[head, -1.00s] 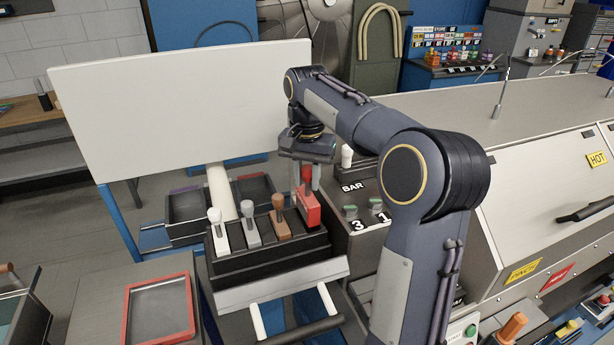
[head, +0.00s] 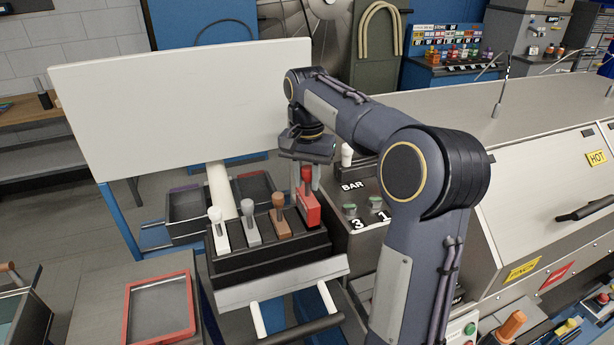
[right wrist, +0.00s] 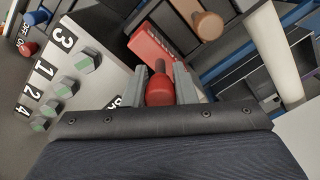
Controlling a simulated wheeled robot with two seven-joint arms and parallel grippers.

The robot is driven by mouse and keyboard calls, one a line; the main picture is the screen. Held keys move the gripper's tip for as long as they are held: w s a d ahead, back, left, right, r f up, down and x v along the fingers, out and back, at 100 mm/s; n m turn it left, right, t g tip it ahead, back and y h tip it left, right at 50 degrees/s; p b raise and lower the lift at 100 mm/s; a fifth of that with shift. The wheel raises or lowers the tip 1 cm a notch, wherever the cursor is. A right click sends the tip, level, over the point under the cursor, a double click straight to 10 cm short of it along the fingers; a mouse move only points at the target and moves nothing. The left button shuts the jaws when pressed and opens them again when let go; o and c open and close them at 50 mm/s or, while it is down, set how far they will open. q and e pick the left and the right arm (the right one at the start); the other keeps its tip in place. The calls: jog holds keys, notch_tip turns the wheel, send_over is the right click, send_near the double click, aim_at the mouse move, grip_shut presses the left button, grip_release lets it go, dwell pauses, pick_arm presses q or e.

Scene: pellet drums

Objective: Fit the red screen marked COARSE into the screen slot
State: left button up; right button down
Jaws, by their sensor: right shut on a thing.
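The red screen (head: 309,211) stands upright at the right end of a dark rack (head: 265,262). My right gripper (head: 306,180) is shut on its red handle from above. In the right wrist view the red handle (right wrist: 160,88) sits between the fingers, and the red screen's top (right wrist: 152,45) carries white writing too small to read. I cannot tell whether the screen is seated or slightly raised. White (head: 218,235), grey (head: 250,225) and brown (head: 280,220) handled screens stand beside it. I cannot make out the screen slot. My left gripper is not in view.
A machine panel with numbered knobs (head: 350,209) and a BAR label is close on the right. A large white board (head: 180,105) stands behind the rack. A red-rimmed tray (head: 128,318) lies at lower left. Dark bins (head: 187,205) are behind the rack.

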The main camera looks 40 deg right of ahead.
aim_at(307, 197)
jog(key=shift+f+b, duration=1.6)
jog(key=shift+f, duration=1.15)
jog(key=c, duration=1.1)
grip_release()
notch_tip(307, 197, up, 8)
jog(key=shift+f, duration=0.1)
jog(key=shift+s, duration=0.1)
